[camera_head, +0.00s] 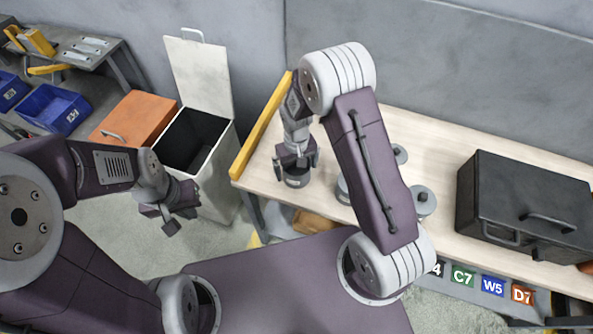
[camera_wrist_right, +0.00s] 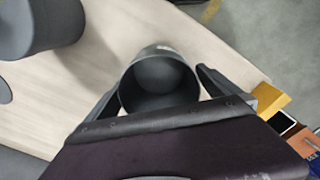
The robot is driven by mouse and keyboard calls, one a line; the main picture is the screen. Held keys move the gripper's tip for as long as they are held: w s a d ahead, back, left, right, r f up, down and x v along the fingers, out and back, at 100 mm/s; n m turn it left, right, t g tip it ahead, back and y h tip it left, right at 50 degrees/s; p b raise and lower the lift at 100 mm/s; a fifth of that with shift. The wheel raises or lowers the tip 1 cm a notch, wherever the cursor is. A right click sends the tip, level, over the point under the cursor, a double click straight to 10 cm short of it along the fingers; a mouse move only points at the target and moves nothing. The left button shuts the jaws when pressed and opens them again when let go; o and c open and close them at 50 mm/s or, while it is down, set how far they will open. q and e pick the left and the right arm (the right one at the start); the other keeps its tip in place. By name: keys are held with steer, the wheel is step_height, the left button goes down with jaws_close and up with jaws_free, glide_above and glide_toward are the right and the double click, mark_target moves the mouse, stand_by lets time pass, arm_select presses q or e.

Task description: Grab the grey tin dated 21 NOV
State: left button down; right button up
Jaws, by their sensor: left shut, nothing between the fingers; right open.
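My right gripper (camera_head: 297,160) is open, pointing down over a grey tin (camera_head: 296,181) near the left end of the wooden table. In the right wrist view this tin (camera_wrist_right: 160,82) is round with a dark top and sits between the two open fingers. A small pale mark shows on its far side, but I can read no date. Other grey tins stand to the right: one (camera_head: 342,192) partly behind my right arm, one (camera_head: 400,154) further back and one (camera_head: 422,201) nearer the front. My left gripper (camera_head: 172,222) is shut and empty, away from the table.
A black box (camera_head: 527,205) with a handle stands at the table's right. A yellow rail (camera_head: 262,125) edges the table's left end. A white bin (camera_head: 216,180) with a raised lid and an orange cabinet (camera_head: 133,121) stand left. Coded tags line the table's front edge.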

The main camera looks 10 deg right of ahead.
steer(key=shift+f, duration=0.4)
steer(key=c, duration=1.6)
steer(key=shift+o, duration=0.2)
steer(key=shift+w+r, duration=0.1)
steer(key=shift+r, duration=0.45)
step_height(320, 180, up, 3)
steer(key=shift+f, duration=0.1)
steer(key=s+r, duration=0.7)
steer(key=s, duration=0.5)
steer(key=shift+a, duration=0.45)
